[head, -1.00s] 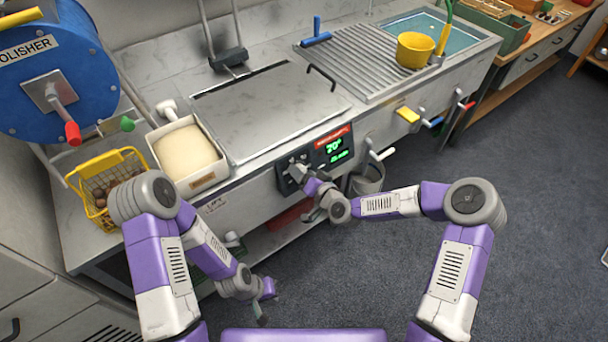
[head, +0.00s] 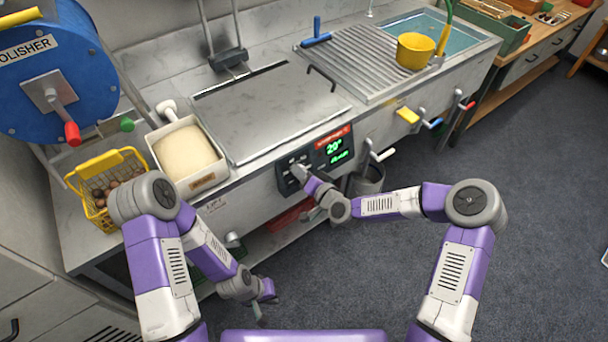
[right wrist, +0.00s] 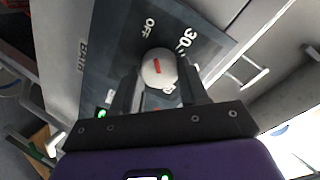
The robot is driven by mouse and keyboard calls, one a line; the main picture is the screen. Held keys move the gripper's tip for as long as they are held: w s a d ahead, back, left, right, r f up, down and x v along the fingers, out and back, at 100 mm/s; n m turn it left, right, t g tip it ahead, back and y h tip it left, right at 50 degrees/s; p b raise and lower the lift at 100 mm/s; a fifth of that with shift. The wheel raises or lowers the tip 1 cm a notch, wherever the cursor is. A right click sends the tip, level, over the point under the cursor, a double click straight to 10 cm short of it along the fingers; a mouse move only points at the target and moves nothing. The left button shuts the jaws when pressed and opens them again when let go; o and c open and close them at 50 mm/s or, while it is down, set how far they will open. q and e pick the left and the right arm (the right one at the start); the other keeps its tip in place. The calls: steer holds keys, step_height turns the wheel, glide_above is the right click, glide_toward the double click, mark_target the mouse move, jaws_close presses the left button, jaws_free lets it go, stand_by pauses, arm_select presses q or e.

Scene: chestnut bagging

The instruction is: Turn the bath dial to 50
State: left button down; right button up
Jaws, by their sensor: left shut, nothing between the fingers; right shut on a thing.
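The bath dial (right wrist: 158,70) is a round white knob with a red mark, on a dark panel (right wrist: 110,50) lettered BATH, OFF and 30; another label is partly hidden behind my fingers. My right gripper (head: 299,173) is shut on the dial, one finger on each side of it in the right wrist view. In the head view the dial is mostly hidden by that gripper. The green display (head: 336,150) beside it seems to read 20°, with a smaller line too small to read. My left gripper (head: 266,306) is shut and empty, low in front of the counter.
The panel is on the counter front below a closed metal lid (head: 270,105). A yellow basket of chestnuts (head: 100,165) and a tray of pale material (head: 187,150) stand at the left. A grey bucket (head: 368,180) is under the counter, right of my right gripper.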

steer(key=m+p, duration=0.3)
steer(key=m, duration=1.3)
steer(key=m+g+y+p, duration=0.1)
steer(key=m+p, duration=0.3)
steer(key=m, duration=1.3)
steer(key=shift+m, duration=0.4)
steer(key=o, duration=1.1)
steer(key=shift+c, duration=0.2)
